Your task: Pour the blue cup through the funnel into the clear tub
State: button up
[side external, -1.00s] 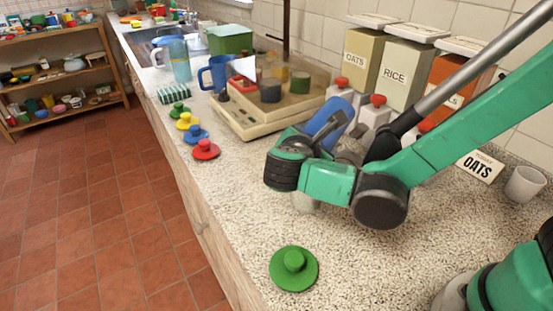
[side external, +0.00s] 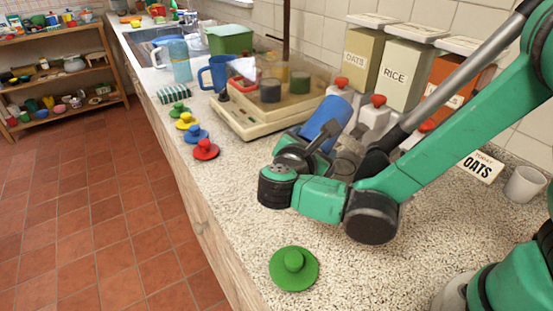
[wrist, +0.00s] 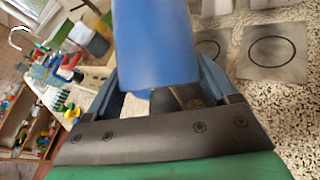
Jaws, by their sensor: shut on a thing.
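A plain blue cup (side external: 327,120) is held tilted in my gripper (side external: 318,142), above the speckled counter. In the wrist view the blue cup (wrist: 156,45) fills the space between the two fingers (wrist: 162,88), and its inside is hidden. A grey, partly see-through shape (side external: 347,158) stands just behind my gripper; I cannot tell whether it is the funnel or the clear tub. My gripper and arm cover much of that area.
A green knobbed lid (side external: 294,268) lies at the front; red, blue, yellow and green lids line the left edge. A beige tray (side external: 255,122), white bottles with red tops (side external: 373,120) and labelled canisters (side external: 395,75) stand behind. Counter around the green lid is clear.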

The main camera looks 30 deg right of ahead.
jog(key=shift+a+h, duration=0.1)
jog(key=shift+h, duration=0.2)
jog(key=y, duration=0.1)
jog(key=d+g+y, duration=0.1)
jog(key=y, duration=0.1)
jog(key=shift+r+m, duration=0.3)
jog(key=shift+m, duration=0.1)
jog(key=shift+w+d+r+g+y, duration=0.1)
jog(key=shift+r+g+y, duration=0.3)
jog(key=shift+y, duration=0.2)
jog(key=shift+r, duration=0.1)
